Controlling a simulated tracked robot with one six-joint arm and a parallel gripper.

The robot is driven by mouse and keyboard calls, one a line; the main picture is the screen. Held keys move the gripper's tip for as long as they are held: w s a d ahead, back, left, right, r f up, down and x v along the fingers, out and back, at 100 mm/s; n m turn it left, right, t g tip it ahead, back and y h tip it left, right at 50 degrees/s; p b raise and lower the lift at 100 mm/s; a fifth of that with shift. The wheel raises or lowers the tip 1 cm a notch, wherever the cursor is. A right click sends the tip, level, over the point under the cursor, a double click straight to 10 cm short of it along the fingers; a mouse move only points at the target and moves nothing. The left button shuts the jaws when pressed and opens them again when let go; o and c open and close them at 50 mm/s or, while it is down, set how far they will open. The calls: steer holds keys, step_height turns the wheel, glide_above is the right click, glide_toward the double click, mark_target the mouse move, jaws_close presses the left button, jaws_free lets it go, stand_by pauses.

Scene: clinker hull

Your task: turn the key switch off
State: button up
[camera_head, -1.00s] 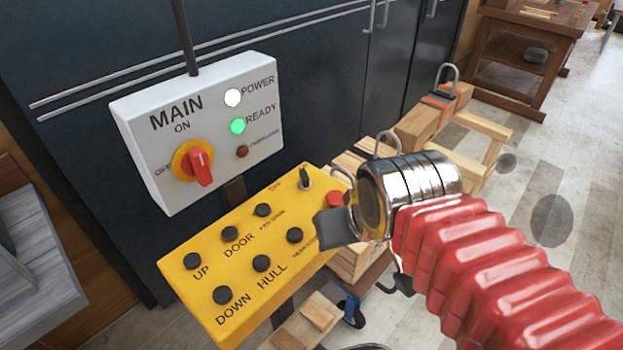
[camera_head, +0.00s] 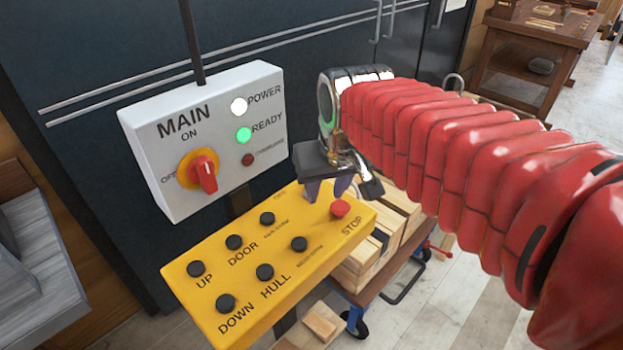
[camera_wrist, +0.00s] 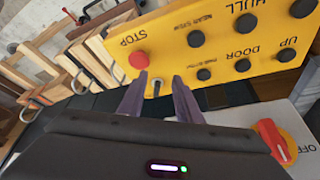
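The yellow control panel (camera_head: 225,300) carries black buttons and a red STOP button (camera_head: 340,208). In the camera_wrist view the key switch (camera_wrist: 157,86) is a small metal piece on the panel, next to the STOP button (camera_wrist: 138,60). In the camera_head view my gripper hides the key switch. My gripper (camera_head: 328,192) is over the panel's upper right part. In the camera_wrist view its two dark fingers are apart, with the key switch showing between their tips. I cannot tell whether they touch it. The key's turned position is unclear.
A grey MAIN box (camera_head: 216,110) with a red rotary knob (camera_head: 204,174) on a yellow disc hangs left of my gripper. Its POWER lamp is lit white and READY lamp green. Wood pieces (camera_head: 380,245) lie on a cart behind the panel.

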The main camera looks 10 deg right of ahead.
steer(key=w+r, duration=0.5)
steer(key=r, duration=0.1)
steer(key=shift+w+r, duration=0.15)
steer(key=shift+w, duration=0.1)
steer(key=shift+a, duration=0.1)
steer(key=x, duration=1.3)
steer(key=shift+f, duration=0.4)
steer(key=shift+c, duration=0.7)
jaws_close()
steer(key=shift+w, duration=0.1)
